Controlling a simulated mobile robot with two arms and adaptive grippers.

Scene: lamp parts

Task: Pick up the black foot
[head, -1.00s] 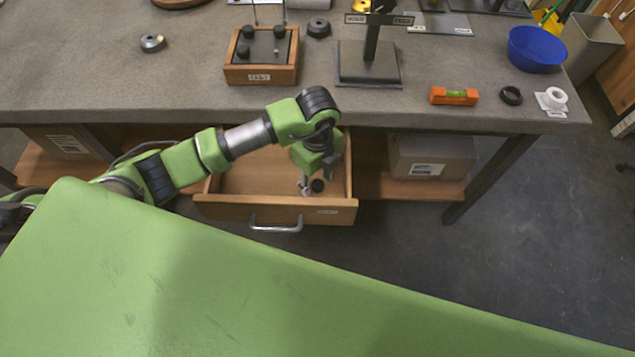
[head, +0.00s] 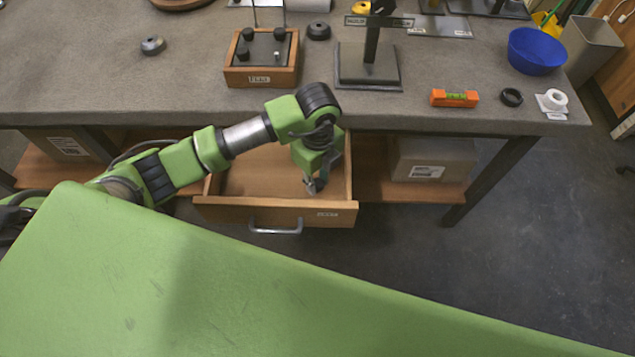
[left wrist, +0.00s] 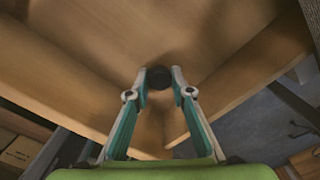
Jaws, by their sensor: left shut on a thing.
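The black foot (left wrist: 159,77) is a small round dark piece. It sits between the fingertips of my left gripper (left wrist: 158,80) in the left wrist view. The gripper is shut on it. In the head view, my left gripper (head: 314,186) points down inside the open wooden drawer (head: 255,212), near its front right corner. The foot is mostly hidden by the fingers there. I cannot tell whether it touches the drawer floor. My right gripper is not in view.
On the grey table (head: 200,90) stand a wooden tray (head: 259,78) with several black knobs, a dark stand (head: 368,70), an orange level (head: 454,98), a black ring (head: 511,97) and a blue bowl (head: 536,52). The drawer walls closely surround my gripper.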

